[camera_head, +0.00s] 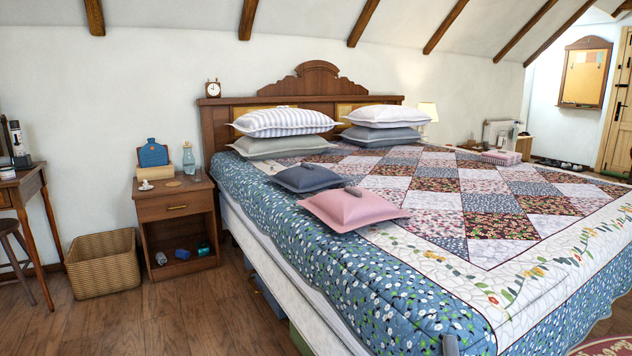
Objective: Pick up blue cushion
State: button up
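The blue cushion (305,178) is a dark grey-blue, and it lies flat on the bed (470,250) near its left side. It is in front of the stacked pillows and just behind a pink cushion (350,208). The pink cushion is close against its front right edge; I cannot tell if they touch. A small grey tab-like thing (352,191) shows at the back of the pink cushion. My gripper is not clearly seen in this view.
A nightstand (177,207) with a blue box (152,154) and a glass bottle (188,158) stands left of the bed. A wicker basket (103,264) is on the floor beside it. Striped (285,121) and grey pillows (283,146) lie behind. Wooden floor is clear at front left.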

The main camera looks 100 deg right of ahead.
aim_at(305, 178)
jog(key=z, duration=2.25)
jog(key=i, duration=3.1)
jog(key=z, duration=2.65)
